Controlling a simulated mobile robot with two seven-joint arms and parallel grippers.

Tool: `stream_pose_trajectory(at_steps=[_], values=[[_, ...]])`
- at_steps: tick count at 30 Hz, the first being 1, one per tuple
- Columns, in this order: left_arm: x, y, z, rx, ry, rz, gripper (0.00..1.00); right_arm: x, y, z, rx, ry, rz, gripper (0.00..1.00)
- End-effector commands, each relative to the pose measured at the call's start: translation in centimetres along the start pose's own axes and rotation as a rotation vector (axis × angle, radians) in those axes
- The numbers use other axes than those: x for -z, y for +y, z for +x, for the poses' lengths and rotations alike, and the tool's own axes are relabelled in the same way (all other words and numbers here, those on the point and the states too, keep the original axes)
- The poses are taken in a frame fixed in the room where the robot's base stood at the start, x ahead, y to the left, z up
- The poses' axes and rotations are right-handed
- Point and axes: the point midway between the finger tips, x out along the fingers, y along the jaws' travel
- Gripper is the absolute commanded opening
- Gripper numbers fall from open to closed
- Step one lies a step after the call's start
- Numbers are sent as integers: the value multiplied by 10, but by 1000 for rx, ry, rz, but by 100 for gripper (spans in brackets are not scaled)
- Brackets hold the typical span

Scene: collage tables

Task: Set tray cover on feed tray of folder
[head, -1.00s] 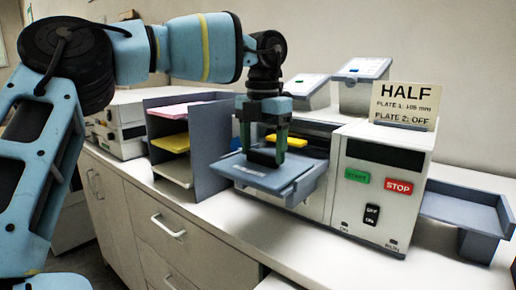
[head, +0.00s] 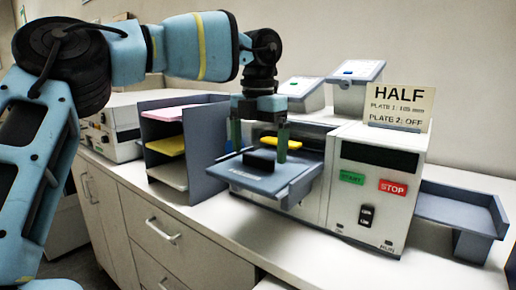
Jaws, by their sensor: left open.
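The folder (head: 350,205) is a light grey machine with a green START button, a red STOP button and a "HALF" sign on top. A blue-grey tray cover (head: 262,181) with a black block handle (head: 259,160) lies at the feed tray on the folder's left side, looking about level. The feed tray under it is mostly hidden, so I cannot tell exactly how the cover seats. My left gripper (head: 259,151) is open, its green fingers spread to either side of the handle with visible gaps. My right gripper is not in view.
A grey shelf rack (head: 205,150) with pink, yellow and white paper stands close left of the tray. Two lidded grey bins (head: 354,90) are behind the folder. A grey tray (head: 455,205) sticks out at right. The white counter (head: 290,240) is clear in front.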

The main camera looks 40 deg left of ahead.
Motion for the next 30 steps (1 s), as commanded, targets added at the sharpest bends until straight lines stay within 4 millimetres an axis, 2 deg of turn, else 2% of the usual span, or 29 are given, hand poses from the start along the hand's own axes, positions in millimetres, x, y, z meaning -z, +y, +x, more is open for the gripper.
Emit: stream_pose_trajectory(at_steps=[6,13,18,30], values=[[0,0,-36,0,-5,-1,98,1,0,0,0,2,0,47],[0,0,-64,2,-3,0,98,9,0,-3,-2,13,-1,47],[0,0,-70,1,-1,-1,98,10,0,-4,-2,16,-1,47],[0,0,-70,1,-1,-1,98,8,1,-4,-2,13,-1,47]])
